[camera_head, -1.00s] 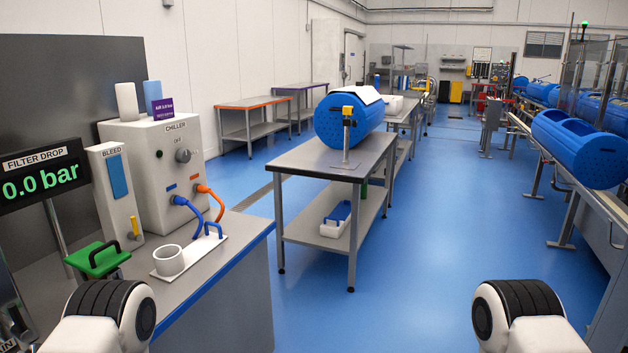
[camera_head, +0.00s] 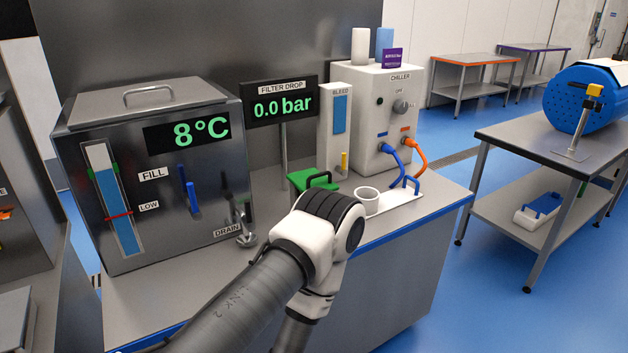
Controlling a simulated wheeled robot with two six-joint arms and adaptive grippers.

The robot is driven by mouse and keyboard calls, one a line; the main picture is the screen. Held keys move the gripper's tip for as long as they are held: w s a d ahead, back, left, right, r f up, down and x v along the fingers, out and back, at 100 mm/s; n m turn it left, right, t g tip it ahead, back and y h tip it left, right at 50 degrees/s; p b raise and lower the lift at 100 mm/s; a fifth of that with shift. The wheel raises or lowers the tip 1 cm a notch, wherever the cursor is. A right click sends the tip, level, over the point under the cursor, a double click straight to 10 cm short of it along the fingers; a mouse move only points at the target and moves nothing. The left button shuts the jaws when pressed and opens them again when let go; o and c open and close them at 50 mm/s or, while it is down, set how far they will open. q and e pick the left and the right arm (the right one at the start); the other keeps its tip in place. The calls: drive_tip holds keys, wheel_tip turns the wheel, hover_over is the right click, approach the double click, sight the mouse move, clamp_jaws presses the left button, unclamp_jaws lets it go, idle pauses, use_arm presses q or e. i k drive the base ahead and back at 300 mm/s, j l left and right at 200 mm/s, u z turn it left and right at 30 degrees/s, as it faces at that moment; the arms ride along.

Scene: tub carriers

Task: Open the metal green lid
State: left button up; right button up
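Neither my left gripper nor my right gripper is in view.
A metal tank (camera_head: 155,175) reading 8°C stands on the bench (camera_head: 150,302) at left, with a drain valve (camera_head: 245,236). Blue floor is open at right.

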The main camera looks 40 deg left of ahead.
sight(304, 179)
drive_tip(key=u, duration=0.8)
drive_tip(key=i+l, duration=0.05)
